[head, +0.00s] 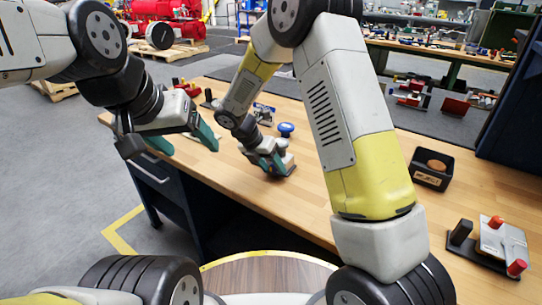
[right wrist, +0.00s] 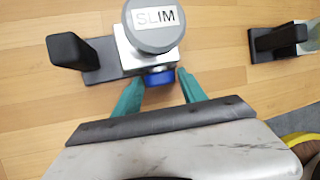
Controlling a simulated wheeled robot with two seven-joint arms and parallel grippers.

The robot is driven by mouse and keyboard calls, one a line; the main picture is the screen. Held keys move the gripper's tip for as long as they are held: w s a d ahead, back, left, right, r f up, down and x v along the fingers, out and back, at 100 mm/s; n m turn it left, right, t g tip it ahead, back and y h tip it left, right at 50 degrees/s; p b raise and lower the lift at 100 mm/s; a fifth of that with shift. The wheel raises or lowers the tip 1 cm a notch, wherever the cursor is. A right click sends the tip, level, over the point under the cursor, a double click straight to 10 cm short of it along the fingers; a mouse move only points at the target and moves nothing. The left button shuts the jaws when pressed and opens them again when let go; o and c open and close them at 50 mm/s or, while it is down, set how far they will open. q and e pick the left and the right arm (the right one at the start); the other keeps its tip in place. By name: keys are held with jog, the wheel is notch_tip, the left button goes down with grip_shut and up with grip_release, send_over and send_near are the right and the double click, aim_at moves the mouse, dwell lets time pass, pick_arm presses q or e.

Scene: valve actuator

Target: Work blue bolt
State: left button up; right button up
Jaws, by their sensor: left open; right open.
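The blue bolt (right wrist: 160,79) shows in the right wrist view as a short blue piece on the side of a metal block, below a grey round cap (right wrist: 155,24) labelled SLIM. My right gripper (right wrist: 160,85) is open, with its teal fingertips on either side of the bolt; I cannot tell whether they touch it. In the head view my right gripper (head: 275,162) is low over the wooden table, in front of the valve fixture, and hides the bolt. My left gripper (head: 182,139) is open and empty above the table's left end.
The fixture has a black base and a black upright handle (right wrist: 68,50). A blue knob (head: 286,129) stands behind my right gripper. A black bin (head: 431,170) and a fixture with red knobs (head: 498,245) are at the right. The table's front middle is clear.

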grip_shut()
jog(key=shift+s+d+t+y, duration=0.15)
jog(key=shift+d+t+y, duration=0.25)
jog(key=shift+y, duration=0.5)
jog(key=m+t+y, duration=0.1)
jog(key=t+y, duration=0.1)
jog(key=shift+s+a+y, duration=0.1)
jog(key=shift+y, duration=0.3)
grip_release()
